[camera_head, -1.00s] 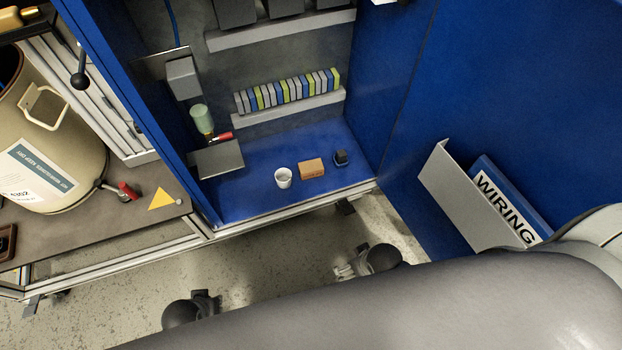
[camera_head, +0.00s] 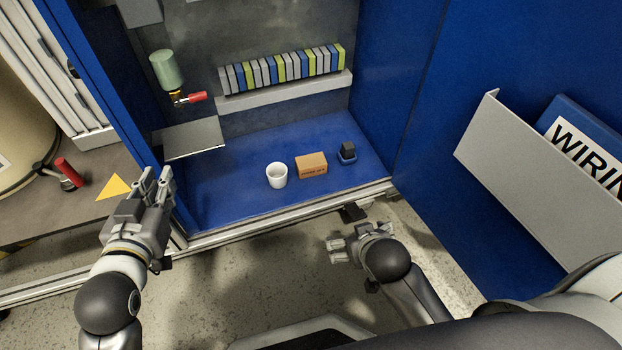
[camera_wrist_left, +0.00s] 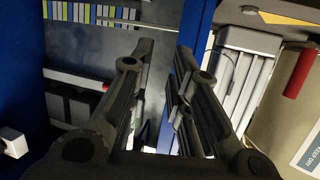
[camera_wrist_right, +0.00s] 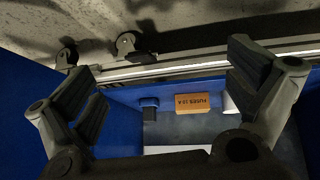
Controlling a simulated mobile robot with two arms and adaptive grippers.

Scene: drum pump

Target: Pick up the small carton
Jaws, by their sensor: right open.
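The small carton (camera_head: 311,165) is an orange-brown box with dark print, lying on the blue cabinet floor between a white cup and a small dark block. In the right wrist view the carton (camera_wrist_right: 198,103) shows beyond the fingers, roughly between them. My right gripper (camera_head: 337,246) is in front of the cabinet's lower edge, apart from the carton. Its fingers (camera_wrist_right: 165,95) are wide open and empty. My left gripper (camera_head: 155,184) is at the cabinet's left front edge, far from the carton. Its fingers (camera_wrist_left: 160,70) stand apart with nothing between them.
The white cup (camera_head: 277,175) stands left of the carton and the dark block (camera_head: 347,151) in a blue holder stands right. A grey shelf plate (camera_head: 195,138) juts out at left. The open blue door with a grey pocket (camera_head: 520,180) bounds the right. The cabinet floor's front is clear.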

